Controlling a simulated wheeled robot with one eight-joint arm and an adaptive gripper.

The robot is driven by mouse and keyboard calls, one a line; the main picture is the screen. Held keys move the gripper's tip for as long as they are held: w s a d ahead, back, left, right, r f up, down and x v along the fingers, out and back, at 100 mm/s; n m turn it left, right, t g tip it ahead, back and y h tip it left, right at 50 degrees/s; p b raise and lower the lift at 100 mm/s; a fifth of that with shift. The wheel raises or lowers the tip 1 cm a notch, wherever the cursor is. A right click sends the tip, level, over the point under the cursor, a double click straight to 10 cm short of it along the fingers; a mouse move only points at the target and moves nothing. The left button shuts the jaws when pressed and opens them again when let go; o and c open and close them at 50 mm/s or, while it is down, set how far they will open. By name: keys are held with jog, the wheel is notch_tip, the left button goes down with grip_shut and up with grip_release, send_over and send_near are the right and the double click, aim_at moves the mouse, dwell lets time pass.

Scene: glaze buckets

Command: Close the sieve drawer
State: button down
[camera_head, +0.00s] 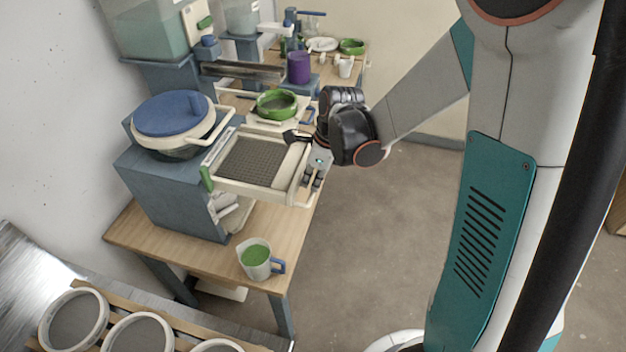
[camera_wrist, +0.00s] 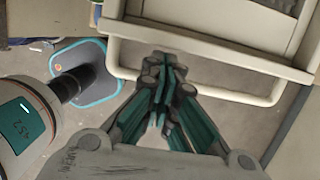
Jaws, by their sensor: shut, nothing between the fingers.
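The sieve drawer (camera_head: 213,184) is a cream tray with a dark mesh floor. It stands pulled out to the right from the blue-grey cabinet (camera_head: 167,194) in the head view. In the wrist view its cream front (camera_wrist: 215,47) fills the upper right, with a bar handle (camera_wrist: 222,93) along it. My gripper (camera_wrist: 168,72) is shut and empty, its fingertips overlapping the handle bar in that view; I cannot tell whether they touch it. In the head view my gripper (camera_head: 314,178) is small and partly hidden by my wrist, just right of the drawer front.
A blue-lidded pot (camera_head: 172,114) sits on the cabinet. A green bowl (camera_head: 277,104) and a purple container (camera_head: 298,68) stand behind the drawer. A cup of green glaze (camera_head: 254,258) stands near the wooden table's (camera_head: 160,238) front edge. The floor to the right is open.

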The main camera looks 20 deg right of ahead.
aim_at(229, 172)
jog(key=w+a+b, duration=0.1)
jog(key=w+a, duration=0.3)
jog(key=a, duration=0.2)
jog(key=w+a, duration=0.4)
jog(key=a, duration=0.2)
jog(key=w+a+b, duration=0.1)
jog(key=w+a, duration=0.3)
jog(key=a, duration=0.3)
jog(key=shift+w+b, duration=0.3)
jog(key=shift+w, duration=0.05)
jog(key=shift+a, duration=0.1)
